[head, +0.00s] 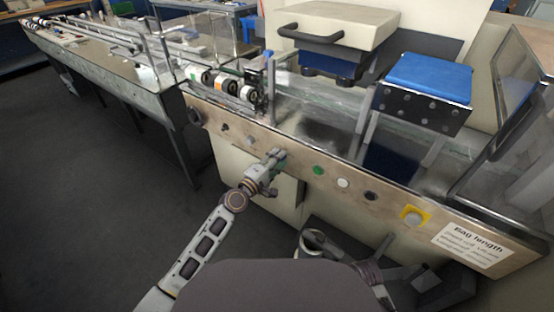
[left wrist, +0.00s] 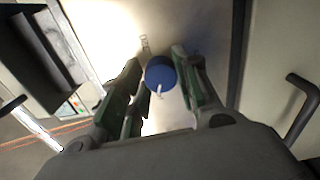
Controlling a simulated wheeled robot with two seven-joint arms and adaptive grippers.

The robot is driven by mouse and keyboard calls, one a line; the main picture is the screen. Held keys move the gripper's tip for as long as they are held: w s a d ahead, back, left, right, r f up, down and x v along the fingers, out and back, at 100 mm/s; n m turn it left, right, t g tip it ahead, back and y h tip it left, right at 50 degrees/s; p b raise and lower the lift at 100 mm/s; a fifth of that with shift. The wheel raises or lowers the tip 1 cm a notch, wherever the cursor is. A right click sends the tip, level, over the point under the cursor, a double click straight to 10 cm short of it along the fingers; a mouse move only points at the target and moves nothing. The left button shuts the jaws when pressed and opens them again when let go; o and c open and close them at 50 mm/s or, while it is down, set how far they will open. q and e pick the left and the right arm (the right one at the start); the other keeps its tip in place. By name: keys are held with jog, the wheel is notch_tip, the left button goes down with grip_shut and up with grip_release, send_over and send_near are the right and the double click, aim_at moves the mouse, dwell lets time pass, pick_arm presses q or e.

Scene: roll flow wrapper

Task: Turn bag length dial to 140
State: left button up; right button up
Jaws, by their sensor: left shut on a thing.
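The blue bag length dial (left wrist: 160,73) shows in the left wrist view, with a white pointer mark on it. A faint printed marking (left wrist: 145,43) lies on the panel near it, too small to read. My left gripper (left wrist: 161,80) has its green-padded fingers on either side of the dial and is shut on it. In the head view my left gripper (head: 279,155) is at the machine's front panel (head: 235,130) and hides the dial. I cannot make out my right gripper in either view.
Right of my left gripper the panel carries a green button (head: 318,170), a white button (head: 343,183), a black knob (head: 371,195) and a yellow-framed button (head: 413,215). A bag length label (head: 473,248) is at the right end. Floor at left is clear.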

pick_arm(q)
jog(key=shift+n, duration=0.6)
jog(key=shift+a, duration=0.1)
jog(key=o, duration=1)
jog(key=shift+v, duration=6)
